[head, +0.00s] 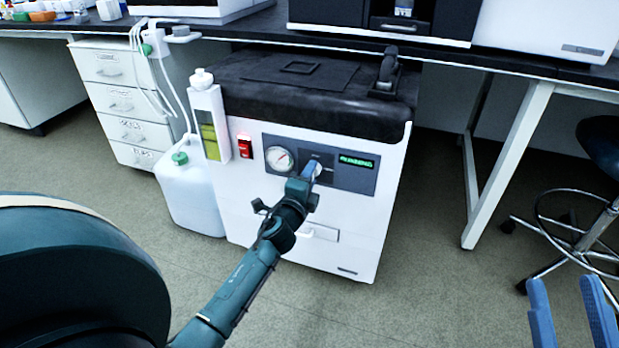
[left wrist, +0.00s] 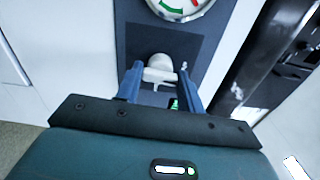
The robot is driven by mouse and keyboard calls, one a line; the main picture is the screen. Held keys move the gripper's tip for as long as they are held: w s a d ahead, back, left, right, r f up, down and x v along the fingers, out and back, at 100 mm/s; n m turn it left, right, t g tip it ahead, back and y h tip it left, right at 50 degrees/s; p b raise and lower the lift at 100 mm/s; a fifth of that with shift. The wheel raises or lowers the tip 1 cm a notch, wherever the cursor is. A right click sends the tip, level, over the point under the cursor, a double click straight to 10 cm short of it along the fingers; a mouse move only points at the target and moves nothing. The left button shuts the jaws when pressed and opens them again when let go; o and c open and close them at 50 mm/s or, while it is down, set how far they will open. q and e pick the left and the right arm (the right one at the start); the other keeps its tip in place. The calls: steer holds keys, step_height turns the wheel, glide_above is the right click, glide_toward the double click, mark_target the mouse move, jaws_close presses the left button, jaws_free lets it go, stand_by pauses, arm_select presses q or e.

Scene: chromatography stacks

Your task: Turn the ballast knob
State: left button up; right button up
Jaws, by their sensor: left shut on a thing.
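The ballast knob (left wrist: 160,66) is a pale grey knob on a dark panel, just below the gauge in the left wrist view. In the head view it is mostly hidden behind my left gripper (head: 312,171). My left gripper's blue fingers stand on either side of the knob in the left wrist view (left wrist: 160,76), shut on it. The panel is on the front of a white pump unit (head: 270,225) with a black top. My right gripper (head: 566,282) shows at the lower right, its two blue fingers apart and empty, far from the pump.
A round gauge (head: 281,160), a red lit switch (head: 245,147) and a green lit display (head: 357,161) are near the knob. A white jug (head: 190,195) stands left of the pump. A bench (head: 450,55) is above and behind; a stool (head: 585,225) stands right.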

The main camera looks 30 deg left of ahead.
arm_select(q)
steer(key=shift+n, duration=0.6)
steer(key=o, duration=1)
steer(key=shift+s, duration=0.1)
arm_select(e)
steer(key=shift+s+d, duration=0.1)
